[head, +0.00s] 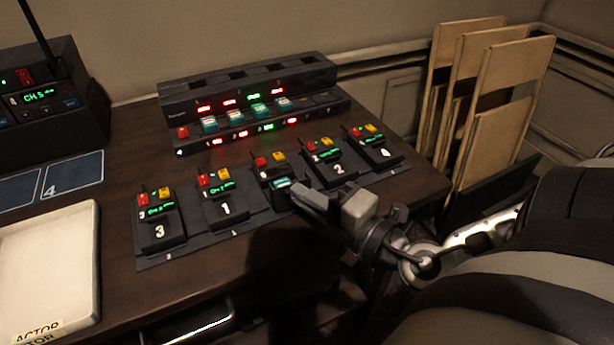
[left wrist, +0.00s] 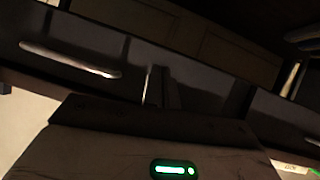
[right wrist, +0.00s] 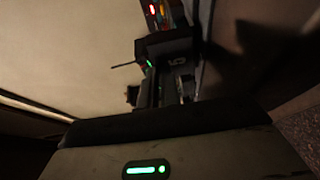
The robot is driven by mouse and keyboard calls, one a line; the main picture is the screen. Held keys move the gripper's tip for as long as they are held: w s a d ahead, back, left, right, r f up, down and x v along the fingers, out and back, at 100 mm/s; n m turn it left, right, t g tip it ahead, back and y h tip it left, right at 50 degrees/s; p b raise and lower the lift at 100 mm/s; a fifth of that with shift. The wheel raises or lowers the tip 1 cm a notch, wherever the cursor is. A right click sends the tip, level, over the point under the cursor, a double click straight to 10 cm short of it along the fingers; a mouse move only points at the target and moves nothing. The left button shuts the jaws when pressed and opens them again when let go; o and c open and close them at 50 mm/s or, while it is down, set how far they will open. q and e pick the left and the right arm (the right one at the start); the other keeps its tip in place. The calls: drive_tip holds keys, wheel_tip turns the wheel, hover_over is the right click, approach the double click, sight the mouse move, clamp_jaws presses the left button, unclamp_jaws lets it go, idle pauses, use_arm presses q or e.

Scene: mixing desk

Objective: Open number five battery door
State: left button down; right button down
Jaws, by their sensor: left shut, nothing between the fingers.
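The number five pack (head: 265,167) is the middle one in the row, with red and yellow buttons on top. A teal block, like those in the charger, shows at its front where the other packs have a closed numbered door, so its door appears swung open. A dark panel marked 5 (right wrist: 175,62) shows in the right wrist view. My right gripper (head: 297,191) is at the front right of this pack, its tips close to or touching it; the finger gap is unclear. My left gripper (left wrist: 160,88) is shut and empty, seen only in the left wrist view.
Packs 3 (head: 159,232) and 1 (head: 225,209) stand to the left, packs 2 (head: 338,168) and 4 (head: 384,153) to the right. A charger (head: 250,95) with lit displays stands behind. A pale tray (head: 95,280) lies at left.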

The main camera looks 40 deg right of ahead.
drive_tip(key=c, duration=1.6)
unclamp_jaws()
use_arm(q)
drive_tip(key=r+p, duration=0.1)
drive_tip(key=p, duration=0.2)
drive_tip(key=shift+a+r+p, duration=0.15)
drive_tip(key=shift+r+p, duration=0.1)
drive_tip(key=shift+p, duration=0.15)
use_arm(e)
drive_tip(key=s+d, duration=0.2)
drive_tip(key=s, duration=1.3)
drive_tip(key=shift+s+d+r, duration=0.3)
drive_tip(key=shift+s+r, duration=0.05)
